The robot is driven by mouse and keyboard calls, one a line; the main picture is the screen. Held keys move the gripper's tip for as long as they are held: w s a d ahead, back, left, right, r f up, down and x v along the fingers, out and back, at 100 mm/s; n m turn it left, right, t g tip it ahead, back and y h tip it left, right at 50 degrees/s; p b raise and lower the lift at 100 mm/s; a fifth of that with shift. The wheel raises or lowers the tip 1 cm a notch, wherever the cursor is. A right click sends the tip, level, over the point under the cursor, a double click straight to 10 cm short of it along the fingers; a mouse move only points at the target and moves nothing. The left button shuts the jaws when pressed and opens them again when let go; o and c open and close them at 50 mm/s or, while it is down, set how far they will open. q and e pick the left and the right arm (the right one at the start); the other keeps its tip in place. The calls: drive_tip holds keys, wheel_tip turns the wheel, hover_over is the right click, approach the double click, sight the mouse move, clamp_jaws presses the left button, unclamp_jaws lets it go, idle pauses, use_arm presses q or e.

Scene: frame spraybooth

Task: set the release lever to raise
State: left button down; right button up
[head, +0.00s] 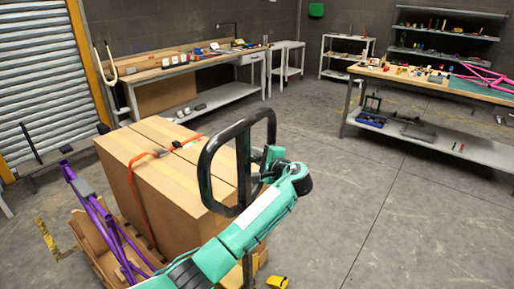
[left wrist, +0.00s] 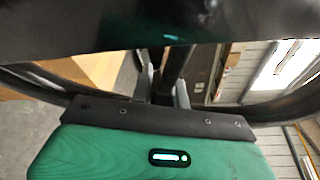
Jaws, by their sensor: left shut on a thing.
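The black loop handle (head: 206,180) stands upright beside the large cardboard box. A dark upright bar (head: 243,165) runs inside the loop and looks like the release lever; its setting cannot be read. My left gripper (head: 264,166), on the green arm, is at the right side of the loop, its fingertips partly hidden. In the left wrist view, its two grey fingers (left wrist: 164,88) are shut on a dark bar (left wrist: 174,70) inside the loop, apparently the lever. The loop (left wrist: 265,112) curves around both sides there. My right gripper is not in view.
The strapped cardboard box (head: 170,180) fills the floor left of the handle. A purple frame (head: 105,220) leans at its left. A workbench (head: 190,68) lines the back wall, and another table (head: 440,88) stands at right. Open floor (head: 400,220) lies to the right.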

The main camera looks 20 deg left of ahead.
use_arm(q)
drive_tip(key=c, duration=1.4)
unclamp_jaws()
drive_tip(key=shift+o, duration=0.2)
drive_tip(key=shift+s+d, duration=0.3)
drive_tip(key=shift+d, duration=0.25)
drive_tip(key=b+v, duration=0.2)
drive_tip(key=v, duration=1)
drive_tip(key=shift+s+d, duration=0.25)
drive_tip(key=shift+s, duration=0.05)
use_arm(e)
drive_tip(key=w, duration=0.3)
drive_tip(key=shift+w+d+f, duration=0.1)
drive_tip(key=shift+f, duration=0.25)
